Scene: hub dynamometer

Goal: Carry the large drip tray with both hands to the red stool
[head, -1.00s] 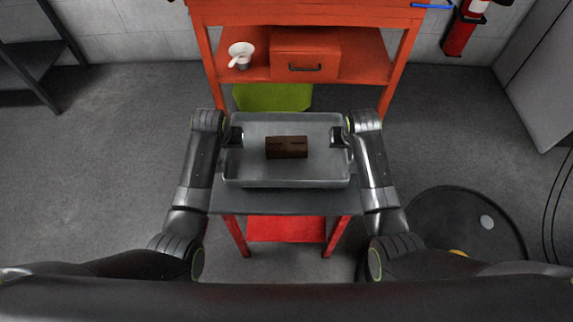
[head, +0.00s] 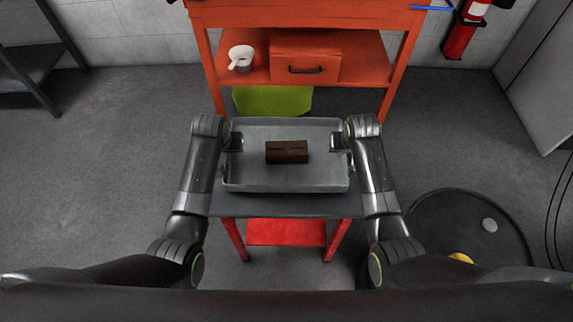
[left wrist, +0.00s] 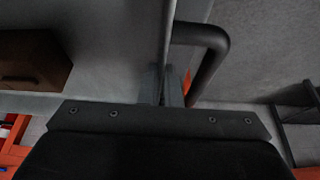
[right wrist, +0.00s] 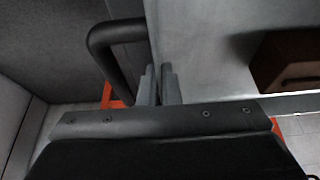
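The large grey drip tray (head: 240,170) is in the middle of the head view, level, with a brown block (head: 287,152) lying in it. It is over the dark top (head: 285,205) of the red stool (head: 235,240); I cannot tell whether it touches. My left gripper (head: 230,140) is at the tray's left side. In the left wrist view its fingers (left wrist: 165,88) are close together on the tray wall, beside a black handle (left wrist: 215,50). My right gripper (head: 343,140) is at the right side, its fingers (right wrist: 158,85) likewise beside a black handle (right wrist: 110,50).
A red workbench (head: 365,70) stands behind, with a white cup (head: 241,56) and a red drawer box (head: 305,65) on its shelf. A yellow-green bin (head: 272,100) is below it. A dark round disc (head: 460,225) lies on the floor at right. Floor at left is open.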

